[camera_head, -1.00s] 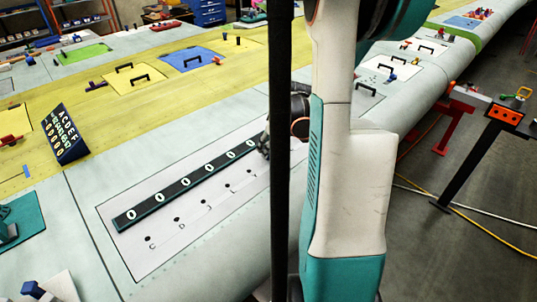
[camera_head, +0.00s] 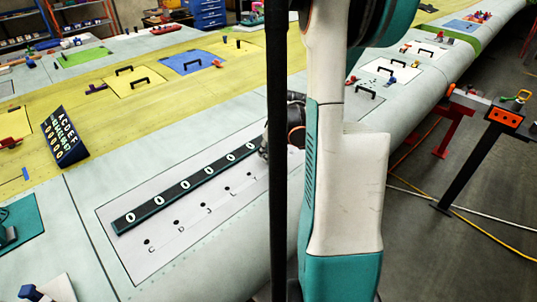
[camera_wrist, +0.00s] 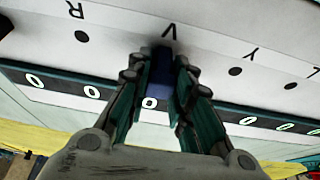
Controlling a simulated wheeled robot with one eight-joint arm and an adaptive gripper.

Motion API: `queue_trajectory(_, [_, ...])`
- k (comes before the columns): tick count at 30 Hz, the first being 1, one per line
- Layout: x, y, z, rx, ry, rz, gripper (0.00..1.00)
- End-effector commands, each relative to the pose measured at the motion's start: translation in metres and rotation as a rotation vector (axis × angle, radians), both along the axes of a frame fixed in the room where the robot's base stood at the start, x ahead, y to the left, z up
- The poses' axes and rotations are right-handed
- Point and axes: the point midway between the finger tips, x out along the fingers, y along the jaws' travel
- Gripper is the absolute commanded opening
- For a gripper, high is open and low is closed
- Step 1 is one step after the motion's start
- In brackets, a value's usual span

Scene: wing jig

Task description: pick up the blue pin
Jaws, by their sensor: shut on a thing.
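The blue pin (camera_wrist: 161,72) is upright between my fingers in the wrist view, just below the printed letter V. My gripper (camera_wrist: 160,84) is shut on it, with one teal-lined finger on each side. The pin's lower end is hidden, so I cannot tell whether it sits in a hole or is clear of the surface. In the head view my gripper (camera_head: 264,147) shows only in part at the far end of the dark strip, beside the black column, and the pin cannot be made out there.
The dark strip (camera_head: 187,187) with white rings lies on a pale panel (camera_head: 150,268) with lettered holes. A dark lettered board (camera_head: 66,137) stands to the left. Black handles stand on the yellow and blue panels (camera_head: 190,60) behind. An orange-topped stand (camera_head: 505,116) is at right.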

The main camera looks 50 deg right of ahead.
Motion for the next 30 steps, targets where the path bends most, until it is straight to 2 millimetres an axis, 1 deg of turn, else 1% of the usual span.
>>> queue_trajectory(5, [0.000, 0.000, 0.008, 0.000, 0.000, 0.000, 0.00])
queue_trajectory(8, [0.000, 0.000, 0.018, 0.000, 0.000, 0.000, 0.00])
queue_trajectory(11, [0.000, 0.000, 0.034, 0.000, 0.000, 0.000, 0.00])
queue_trajectory(14, [0.000, 0.000, 0.055, 0.000, 0.000, 0.000, 0.00])
queue_trajectory(21, [0.000, 0.000, 0.116, 0.000, 0.000, 0.000, 0.00])
queue_trajectory(24, [0.000, 0.000, 0.139, 0.000, 0.000, 0.000, 0.00])
queue_trajectory(27, [0.000, 0.000, 0.159, 0.000, 0.000, 0.000, 0.00])
queue_trajectory(30, [0.000, 0.000, 0.175, 0.000, 0.000, 0.000, 0.00])
